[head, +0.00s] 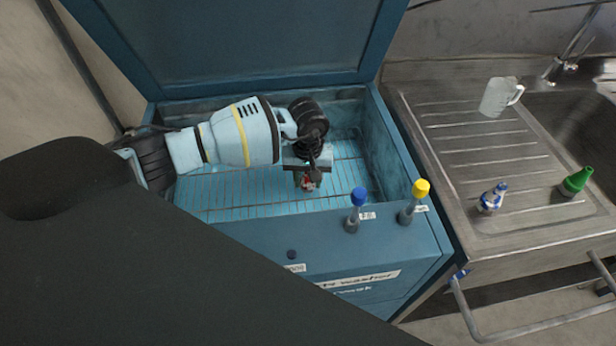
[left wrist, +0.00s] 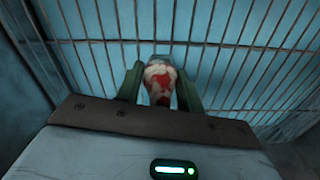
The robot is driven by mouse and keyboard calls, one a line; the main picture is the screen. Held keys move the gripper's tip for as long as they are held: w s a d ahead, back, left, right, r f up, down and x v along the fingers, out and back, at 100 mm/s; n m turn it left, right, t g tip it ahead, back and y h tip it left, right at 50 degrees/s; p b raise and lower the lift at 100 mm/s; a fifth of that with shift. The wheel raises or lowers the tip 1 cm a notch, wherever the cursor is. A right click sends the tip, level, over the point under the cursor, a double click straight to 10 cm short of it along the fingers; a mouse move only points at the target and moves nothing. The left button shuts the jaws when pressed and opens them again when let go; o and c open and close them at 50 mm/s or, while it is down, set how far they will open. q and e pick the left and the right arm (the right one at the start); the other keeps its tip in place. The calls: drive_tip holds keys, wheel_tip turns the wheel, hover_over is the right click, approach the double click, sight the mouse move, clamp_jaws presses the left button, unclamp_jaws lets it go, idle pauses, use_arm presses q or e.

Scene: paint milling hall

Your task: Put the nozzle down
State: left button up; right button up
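The nozzle (left wrist: 158,84) is a small pale piece with red smears and a clear, glassy-looking far end. In the left wrist view it sits between the two dark green fingers of my left gripper (left wrist: 160,92), which appear to press on both its sides. In the head view my left gripper (head: 307,178) points down inside the open blue washer (head: 425,250), over its wire rack (head: 240,195). Only a bit of the red and white nozzle (head: 308,184) shows there under the gripper. I cannot tell whether it touches the rack. My right gripper is not in view.
The washer's lid (head: 230,40) stands open behind. A blue-capped valve (head: 357,198) and a yellow-capped valve (head: 420,190) rise from its front edge. A blue and white nozzle (head: 492,198), a green nozzle (head: 576,181) and a clear jug (head: 498,97) stand on the steel drainboard (head: 470,150).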

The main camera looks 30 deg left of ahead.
use_arm(q)
drive_tip(key=o, duration=0.4)
drive_tip(key=shift+o, duration=0.2)
wheel_tip(320, 180, up, 12)
drive_tip(key=shift+r, duration=0.15)
idle(0.4)
